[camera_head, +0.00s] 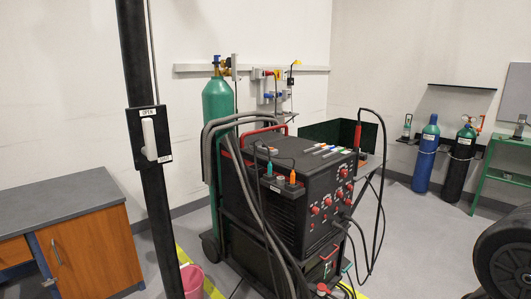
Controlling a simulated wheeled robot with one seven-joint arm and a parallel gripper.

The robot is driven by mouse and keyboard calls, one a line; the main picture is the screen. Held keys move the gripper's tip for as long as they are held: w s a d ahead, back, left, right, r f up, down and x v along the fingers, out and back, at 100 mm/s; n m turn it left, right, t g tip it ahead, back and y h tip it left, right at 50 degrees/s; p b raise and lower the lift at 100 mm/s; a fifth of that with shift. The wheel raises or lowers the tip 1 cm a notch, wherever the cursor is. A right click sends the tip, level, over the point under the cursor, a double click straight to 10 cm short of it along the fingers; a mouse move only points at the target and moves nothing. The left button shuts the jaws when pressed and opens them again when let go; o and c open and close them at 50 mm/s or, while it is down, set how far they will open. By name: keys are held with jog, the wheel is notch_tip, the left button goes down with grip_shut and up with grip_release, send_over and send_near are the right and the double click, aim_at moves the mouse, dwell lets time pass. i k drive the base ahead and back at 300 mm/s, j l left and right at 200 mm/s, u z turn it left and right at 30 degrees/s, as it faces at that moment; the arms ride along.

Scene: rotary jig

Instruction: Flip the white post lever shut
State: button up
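The white post lever (149,139) is mounted on a black plate (135,150) fixed to a dark upright post (134,60) at the left of the head view. The lever stands about upright, its upper end near the "OPEN" label at the top of the plate. A second small label, too small to read surely, sits at the plate's lower right. My gripper is not in view, and nothing touches the lever.
A black welding cart (310,200) with cables and a green cylinder (217,110) stand right of the post. A grey-topped wooden cabinet (90,245) is at left, a pink bucket (192,280) by the post's foot. A dark round object fills the lower right corner.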

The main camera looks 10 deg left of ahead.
aim_at(150, 151)
jog(key=u, duration=1.35)
